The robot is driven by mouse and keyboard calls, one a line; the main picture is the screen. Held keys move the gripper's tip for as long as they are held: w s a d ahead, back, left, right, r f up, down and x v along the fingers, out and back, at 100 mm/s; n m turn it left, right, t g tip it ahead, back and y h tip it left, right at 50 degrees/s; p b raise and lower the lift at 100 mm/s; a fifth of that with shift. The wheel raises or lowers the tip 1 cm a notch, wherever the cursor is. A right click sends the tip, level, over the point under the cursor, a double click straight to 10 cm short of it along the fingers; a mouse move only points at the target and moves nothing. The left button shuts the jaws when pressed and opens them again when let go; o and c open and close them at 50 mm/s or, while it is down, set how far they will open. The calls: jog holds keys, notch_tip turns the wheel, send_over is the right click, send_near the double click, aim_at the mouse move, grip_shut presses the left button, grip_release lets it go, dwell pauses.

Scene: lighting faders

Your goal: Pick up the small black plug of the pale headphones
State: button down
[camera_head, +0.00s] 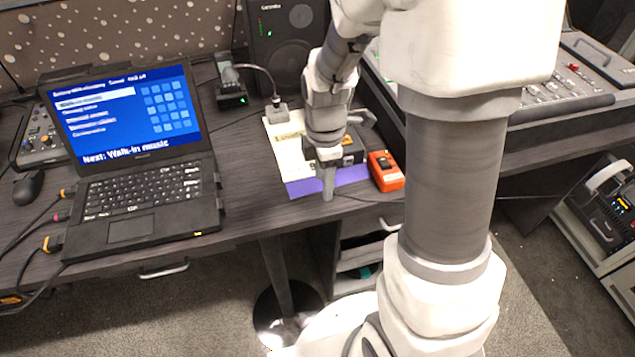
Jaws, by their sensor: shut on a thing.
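My gripper (328,187) points down at the front edge of the desk, over the purple strip. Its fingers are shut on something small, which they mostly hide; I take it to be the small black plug. A thin dark cable (372,199) runs right from near the fingertips along the desk edge. A pale curved band (606,175) lies on the equipment at the far right and may be the headphones; I cannot tell for sure.
An orange-red box (385,171) stands just right of my gripper. A dark box (352,150) and a pale paper sheet (284,150) are behind it. An open laptop (140,160) fills the left desk. A speaker (285,45) and mixing console (545,95) stand farther back.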

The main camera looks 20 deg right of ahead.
jog(key=s+d+r+p, duration=0.1)
jog(key=s+d+r, duration=0.5)
jog(key=s, duration=0.3)
jog(key=shift+s+d+p, duration=0.35)
jog(key=shift+d+p, duration=0.05)
jog(key=shift+d, duration=0.5)
jog(key=shift+w+f, duration=0.1)
jog(key=shift+f, duration=0.05)
